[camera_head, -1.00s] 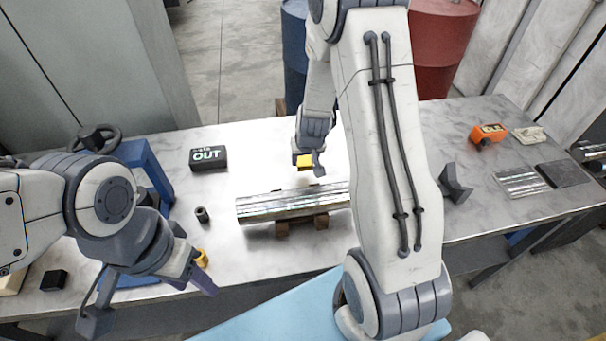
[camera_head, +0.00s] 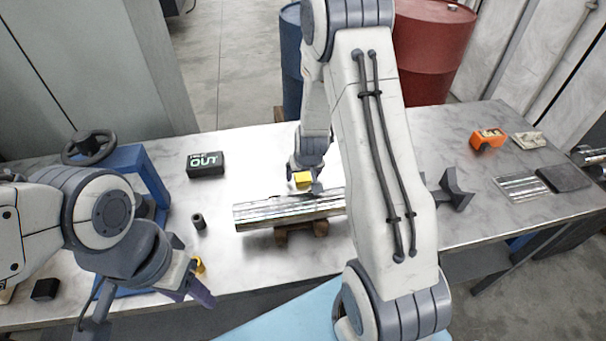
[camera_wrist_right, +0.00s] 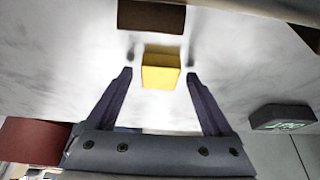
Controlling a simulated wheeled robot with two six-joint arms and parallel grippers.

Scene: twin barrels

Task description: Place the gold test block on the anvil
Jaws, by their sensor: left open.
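The gold test block (camera_head: 302,180) is at the fingertips of my right gripper (camera_head: 305,183), just behind the metal bar in the head view. In the right wrist view the block (camera_wrist_right: 161,71) lies between the two fingers (camera_wrist_right: 160,75), with a pale strip visible on each side of it. I cannot tell whether the fingers grip it or whether it touches the table. The dark grey anvil (camera_head: 456,190) stands to the right, partly behind my right arm. My left gripper (camera_head: 194,277) is open at the left front, by a small yellow piece (camera_head: 199,265).
The metal bar (camera_head: 270,212) lies on wooden supports. The OUT sign (camera_head: 206,163), a small dark cylinder (camera_head: 199,221) and a blue frame with a handwheel (camera_head: 92,147) are at left. An orange item (camera_head: 488,138) is at right. The blue barrel (camera_head: 292,70) and red barrel (camera_head: 432,50) stand behind.

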